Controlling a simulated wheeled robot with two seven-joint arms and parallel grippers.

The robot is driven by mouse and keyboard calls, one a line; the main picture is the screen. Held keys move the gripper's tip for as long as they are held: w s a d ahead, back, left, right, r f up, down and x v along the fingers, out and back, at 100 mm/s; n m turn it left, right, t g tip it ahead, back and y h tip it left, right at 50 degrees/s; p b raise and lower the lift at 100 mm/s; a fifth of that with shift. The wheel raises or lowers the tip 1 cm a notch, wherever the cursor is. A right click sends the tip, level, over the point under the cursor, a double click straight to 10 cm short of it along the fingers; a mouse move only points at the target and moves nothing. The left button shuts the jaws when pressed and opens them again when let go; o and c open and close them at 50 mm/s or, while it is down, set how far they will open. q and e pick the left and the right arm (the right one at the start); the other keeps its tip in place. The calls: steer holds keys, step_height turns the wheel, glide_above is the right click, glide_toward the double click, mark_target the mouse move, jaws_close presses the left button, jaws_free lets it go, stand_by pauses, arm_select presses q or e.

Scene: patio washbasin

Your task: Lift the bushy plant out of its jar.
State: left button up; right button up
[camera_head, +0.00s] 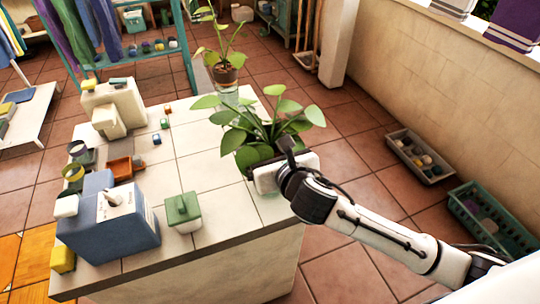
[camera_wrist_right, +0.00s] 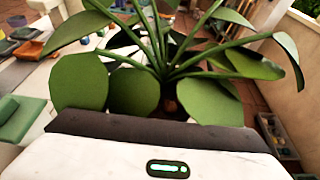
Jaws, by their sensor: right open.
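The bushy plant (camera_head: 285,115) with broad green leaves stands near the right end of the tiled counter. Its stems and leaves fill the upper wrist view (camera_wrist_right: 165,60). My right gripper (camera_head: 262,168) is at the plant's base, on the near side, and hides most of the jar. Only a faint bit of what may be the jar shows under the gripper. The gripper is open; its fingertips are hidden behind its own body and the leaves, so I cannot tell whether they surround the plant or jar. My left gripper is out of view.
A second, sparser plant (camera_head: 222,52) stands in a clear jar (camera_head: 228,96) at the counter's far end. A green lidded box (camera_head: 183,212) and a blue box (camera_head: 112,232) stand on the near left. The middle of the counter (camera_head: 195,140) is mostly clear.

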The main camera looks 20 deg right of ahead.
steer(key=shift+w+f, duration=0.15)
steer(key=shift+w, duration=0.4)
steer(key=c, duration=1.3)
steer(key=shift+c, duration=0.2)
